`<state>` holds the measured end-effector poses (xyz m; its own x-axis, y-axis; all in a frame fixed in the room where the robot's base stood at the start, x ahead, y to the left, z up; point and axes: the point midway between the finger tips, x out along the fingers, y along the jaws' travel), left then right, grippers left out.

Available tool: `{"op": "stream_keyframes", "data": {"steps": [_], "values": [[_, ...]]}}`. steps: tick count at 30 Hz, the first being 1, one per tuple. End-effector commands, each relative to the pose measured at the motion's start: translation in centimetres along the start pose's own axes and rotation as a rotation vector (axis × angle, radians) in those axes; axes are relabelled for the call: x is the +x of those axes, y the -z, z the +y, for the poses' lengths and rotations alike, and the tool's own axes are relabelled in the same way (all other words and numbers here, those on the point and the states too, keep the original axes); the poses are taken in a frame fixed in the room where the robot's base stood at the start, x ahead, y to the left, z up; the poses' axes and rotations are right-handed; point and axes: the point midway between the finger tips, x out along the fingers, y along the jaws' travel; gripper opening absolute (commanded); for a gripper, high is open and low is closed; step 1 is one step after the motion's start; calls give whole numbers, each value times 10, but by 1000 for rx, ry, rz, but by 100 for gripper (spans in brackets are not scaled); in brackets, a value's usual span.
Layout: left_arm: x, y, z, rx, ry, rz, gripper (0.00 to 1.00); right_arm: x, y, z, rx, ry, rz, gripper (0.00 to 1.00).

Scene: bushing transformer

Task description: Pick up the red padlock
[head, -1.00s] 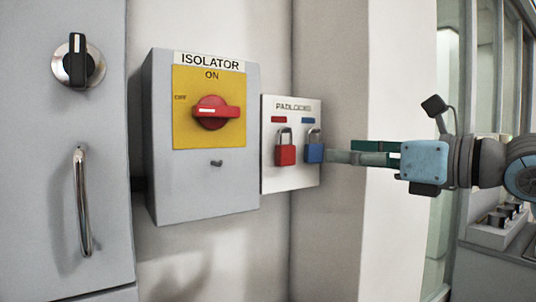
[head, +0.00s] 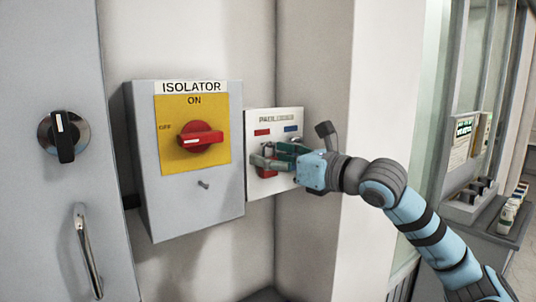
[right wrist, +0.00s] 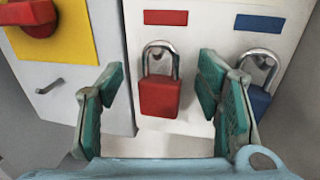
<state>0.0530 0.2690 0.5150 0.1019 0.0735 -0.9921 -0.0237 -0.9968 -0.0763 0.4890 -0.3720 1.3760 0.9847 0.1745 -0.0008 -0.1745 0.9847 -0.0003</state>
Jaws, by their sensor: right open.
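The red padlock (right wrist: 160,96) hangs by its silver shackle on the white padlock board (right wrist: 218,25), below a red label. In the head view the red padlock (head: 266,171) is mostly hidden behind my right gripper (head: 268,158). In the right wrist view my right gripper (right wrist: 160,105) is open, with one green-padded finger to each side of the red padlock and gaps between. The blue padlock (right wrist: 254,98) hangs to the right, partly behind the right finger. My left gripper is not in view.
The grey isolator box (head: 190,208) with its red switch (head: 201,138) stands just left of the board. A grey cabinet (head: 60,190) with a handle is further left. A wall corner (head: 312,240) lies close on the right.

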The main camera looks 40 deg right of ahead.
Motion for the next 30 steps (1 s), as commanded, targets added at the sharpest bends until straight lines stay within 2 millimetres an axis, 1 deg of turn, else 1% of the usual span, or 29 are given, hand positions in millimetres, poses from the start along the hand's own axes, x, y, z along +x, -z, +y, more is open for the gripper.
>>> {"op": "stream_keyframes", "data": {"steps": [2, 12, 23, 30], "values": [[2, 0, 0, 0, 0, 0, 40, 0, 2, 0, 0, 0, 0, 59], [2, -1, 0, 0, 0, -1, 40, 0, 2, 0, 0, 0, 0, 5], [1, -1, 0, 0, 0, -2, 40, -1, 0, 0, 0, 0, 0, 5], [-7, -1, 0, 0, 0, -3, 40, -3, -13, -2, 0, 5, 0, 5]]}}
